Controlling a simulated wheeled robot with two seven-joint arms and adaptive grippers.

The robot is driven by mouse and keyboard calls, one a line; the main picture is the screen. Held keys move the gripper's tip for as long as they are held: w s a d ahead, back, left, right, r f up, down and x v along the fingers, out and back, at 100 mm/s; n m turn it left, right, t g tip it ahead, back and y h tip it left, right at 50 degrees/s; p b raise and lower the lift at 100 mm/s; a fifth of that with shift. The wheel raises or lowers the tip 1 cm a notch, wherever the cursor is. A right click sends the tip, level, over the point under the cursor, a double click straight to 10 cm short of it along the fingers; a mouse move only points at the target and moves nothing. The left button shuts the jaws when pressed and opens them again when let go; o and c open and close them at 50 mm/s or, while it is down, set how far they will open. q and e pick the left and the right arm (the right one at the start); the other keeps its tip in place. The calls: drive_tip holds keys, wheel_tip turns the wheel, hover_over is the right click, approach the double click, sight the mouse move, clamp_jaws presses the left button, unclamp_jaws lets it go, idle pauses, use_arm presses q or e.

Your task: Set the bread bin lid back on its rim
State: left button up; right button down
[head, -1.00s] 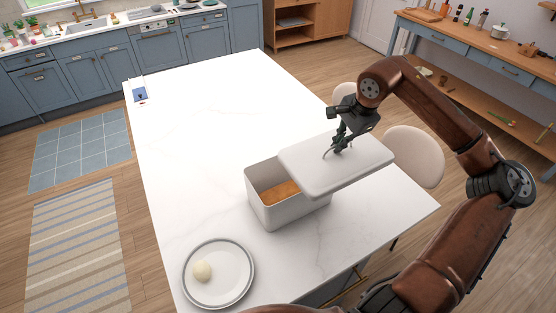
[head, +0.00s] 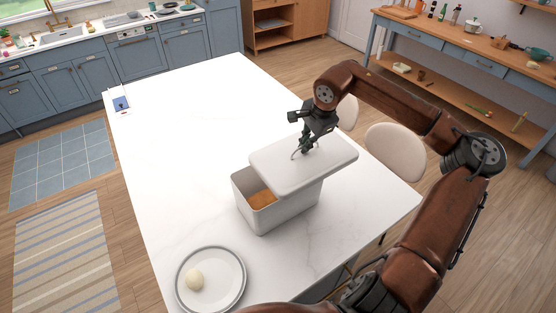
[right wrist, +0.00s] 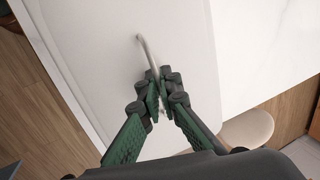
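The bread bin (head: 283,212) is a light grey box standing on the white island, with something orange-brown (head: 262,199) inside. Its lid (head: 325,168) is a pale flat slab with a thin looped handle (right wrist: 146,54). The lid is over the right part of the bin and overhangs to the right, leaving the left part open. I cannot tell whether it touches the rim. My right gripper (head: 302,150) is above the lid, its fingers (right wrist: 165,96) closed around the handle in the right wrist view. My left gripper is not in view.
A round plate (head: 236,297) with a pale round item (head: 194,279) lies left of the bin, near the front. A small blue-and-white card (head: 121,103) stands at the far left. Stools (head: 396,151) stand along the right edge. The island (head: 190,140) is clear behind the bin.

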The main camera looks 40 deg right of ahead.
sight(282, 148)
drive_tip(key=shift+w+a+f+p, duration=0.1)
drive_tip(key=shift+w+a+p, duration=0.3)
drive_tip(key=shift+w, duration=0.25)
drive_tip(key=w, duration=0.1)
drive_tip(key=w+a+f+p, duration=0.1)
drive_tip(key=w+f, duration=0.1)
drive_tip(key=shift+w+a+p, duration=0.1)
drive_tip(key=shift+a+p, duration=0.2)
drive_tip(key=shift+a, duration=0.1)
drive_tip(key=w+f, duration=0.1)
drive_tip(key=f, duration=0.1)
drive_tip(key=w+a+f+p, duration=0.1)
drive_tip(key=f, duration=0.1)
drive_tip(key=shift+w+a, duration=0.1)
drive_tip(key=shift+w, duration=0.3)
drive_tip(key=shift+w+a+f, duration=0.3)
drive_tip(key=shift+w+f, duration=0.1)
drive_tip(key=shift+f, duration=0.3)
wheel_tip(282, 148, down, 3)
drive_tip(key=shift+d+f+p, duration=0.1)
drive_tip(key=shift+f+p, duration=0.05)
drive_tip(key=shift+p, duration=0.6)
drive_tip(key=shift+f+b, duration=0.6)
drive_tip(key=c, duration=2.2)
unclamp_jaws()
